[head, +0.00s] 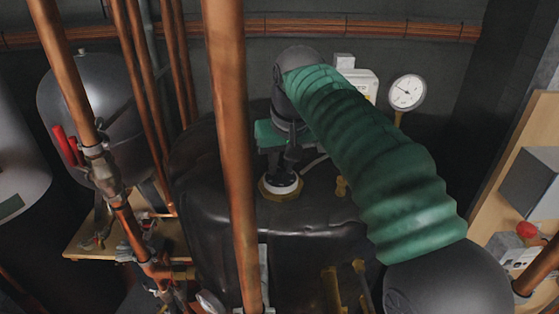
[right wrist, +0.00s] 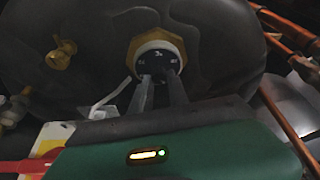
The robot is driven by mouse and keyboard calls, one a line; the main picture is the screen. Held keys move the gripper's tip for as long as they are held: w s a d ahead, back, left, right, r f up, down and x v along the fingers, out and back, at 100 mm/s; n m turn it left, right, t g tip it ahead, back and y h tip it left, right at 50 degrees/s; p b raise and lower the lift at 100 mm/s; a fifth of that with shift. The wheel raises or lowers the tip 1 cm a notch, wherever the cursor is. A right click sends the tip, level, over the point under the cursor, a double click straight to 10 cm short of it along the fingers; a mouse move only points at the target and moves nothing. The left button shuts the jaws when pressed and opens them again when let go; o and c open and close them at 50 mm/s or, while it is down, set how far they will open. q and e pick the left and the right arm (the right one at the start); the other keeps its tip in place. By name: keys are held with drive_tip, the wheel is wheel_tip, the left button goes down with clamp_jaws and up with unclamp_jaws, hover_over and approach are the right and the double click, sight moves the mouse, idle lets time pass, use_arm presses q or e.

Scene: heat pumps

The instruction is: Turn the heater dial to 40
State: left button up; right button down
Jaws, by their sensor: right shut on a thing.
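The heater dial (head: 282,184) is a dark round knob in a brass hex collar on top of the dark tank (head: 315,205). In the right wrist view the dial (right wrist: 158,57) shows small white markings. The top one seems to begin with a 3, but its second digit is unclear. My right gripper (head: 287,168) points down onto the dial from above. In the right wrist view its two fingers (right wrist: 160,84) are closed on the dial's near part, covering that side. My left gripper is in neither view.
A vertical copper pipe (head: 232,150) stands in front of the tank, left of the dial. A white-faced gauge (head: 407,92) and a white box (head: 362,84) are behind my right arm. A brass fitting (right wrist: 61,54) sits on the tank. More pipes and valves crowd the left.

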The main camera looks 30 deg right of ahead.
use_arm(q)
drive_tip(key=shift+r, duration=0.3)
use_arm(e)
drive_tip(key=shift+r+m+h, duration=0.1)
drive_tip(key=shift+m+h, duration=0.2)
drive_tip(key=shift+m, duration=0.5)
drive_tip(key=c, duration=1.4)
unclamp_jaws()
drive_tip(key=shift+s, duration=0.1)
drive_tip(key=shift+c, duration=0.2)
drive_tip(key=shift+o, duration=0.8)
drive_tip(key=shift+s, duration=0.15)
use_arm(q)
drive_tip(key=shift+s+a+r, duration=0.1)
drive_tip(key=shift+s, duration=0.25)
use_arm(e)
drive_tip(key=shift+s+a, duration=0.1)
drive_tip(key=shift+a, duration=0.05)
